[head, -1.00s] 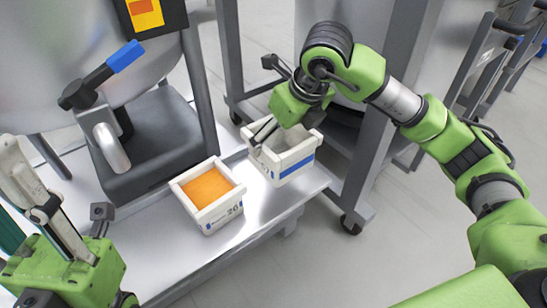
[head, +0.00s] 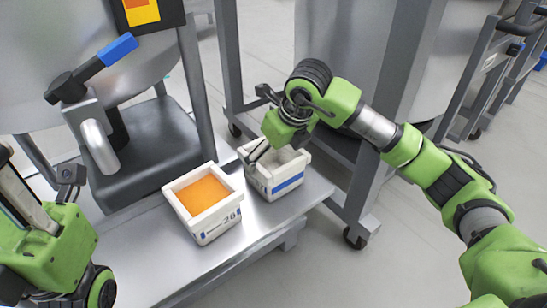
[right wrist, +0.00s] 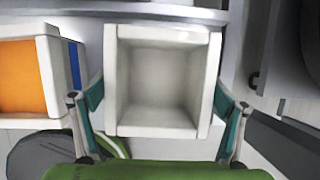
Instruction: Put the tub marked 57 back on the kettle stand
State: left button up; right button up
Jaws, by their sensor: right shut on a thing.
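A white square tub (head: 290,180) with a blue stripe is at the right end of the metal kettle stand (head: 240,238). It is empty in the right wrist view (right wrist: 160,75). No number on it can be read. My right gripper (head: 258,153) is shut on this tub, with its fingers on two opposite sides in the right wrist view (right wrist: 161,102). The tub looks upright and at or just above the stand; I cannot tell if it touches. My left gripper (head: 15,190) is at the left edge, partly cut off, away from the tubs; its opening is unclear.
Another white tub (head: 213,229), filled with orange and marked with what looks like 26, stands on the stand just left of the held tub. A large steel kettle (head: 60,45) with a blue-tipped lever (head: 115,50) is behind. Grey frame posts stand close at the right.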

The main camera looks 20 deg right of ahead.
jog(key=shift+f, duration=0.2)
jog(key=o, duration=1.7)
jog(key=shift+r, duration=0.1)
